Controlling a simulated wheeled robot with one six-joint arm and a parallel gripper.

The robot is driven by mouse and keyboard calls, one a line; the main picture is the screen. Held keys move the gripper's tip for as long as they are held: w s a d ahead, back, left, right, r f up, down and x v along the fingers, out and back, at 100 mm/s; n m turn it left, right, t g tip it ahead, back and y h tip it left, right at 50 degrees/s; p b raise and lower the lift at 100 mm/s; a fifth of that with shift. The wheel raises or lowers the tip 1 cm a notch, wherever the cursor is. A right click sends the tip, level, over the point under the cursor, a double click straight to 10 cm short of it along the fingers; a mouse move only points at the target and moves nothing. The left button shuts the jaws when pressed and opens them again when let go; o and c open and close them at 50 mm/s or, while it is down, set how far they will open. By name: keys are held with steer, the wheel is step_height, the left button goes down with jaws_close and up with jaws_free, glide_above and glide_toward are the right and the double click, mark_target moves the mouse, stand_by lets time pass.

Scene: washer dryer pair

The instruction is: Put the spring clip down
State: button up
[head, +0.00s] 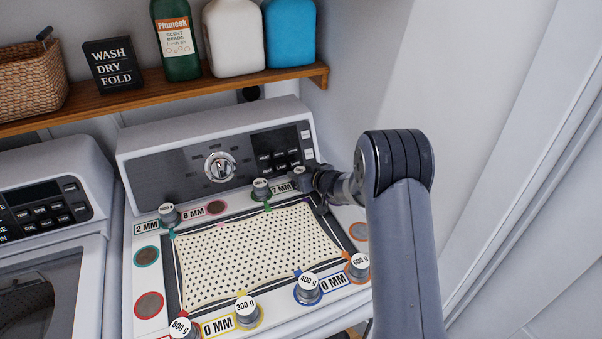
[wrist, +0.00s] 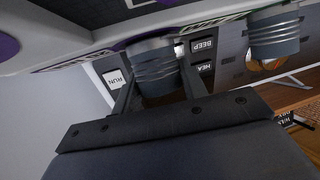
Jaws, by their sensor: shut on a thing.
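My gripper (head: 312,180) is at the back right corner of the washer's white top board. It is shut on a grey ribbed cylindrical weight (head: 299,176), which also shows between the fingers in the wrist view (wrist: 155,68). I cannot tell whether the weight touches the board. A perforated cream cloth (head: 255,250) lies in the board's dark frame. Small coloured clip-like pieces sit at its edges, such as a green one (head: 267,206) and a blue one (head: 297,273). They are too small to tell which is the spring clip.
Another weight (head: 261,188) stands just left of my gripper. More weights stand at the front, including 300 g (head: 246,312), 400 g (head: 308,291) and 600 g (head: 358,268). Empty rings (head: 146,256) are at left. The control panel (head: 222,160) rises behind; a shelf (head: 170,95) is above.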

steer(key=shift+f, duration=0.2)
steer(key=o, duration=1)
steer(key=shift+o, duration=0.2)
steer(key=shift+r, duration=0.1)
steer(key=shift+r, duration=0.25)
steer(key=shift+s+d, duration=0.2)
steer(key=shift+s, duration=0.05)
steer(key=b+v, duration=0.1)
steer(key=v, duration=1)
steer(key=shift+s+b, duration=0.15)
steer(key=shift+b, duration=0.2)
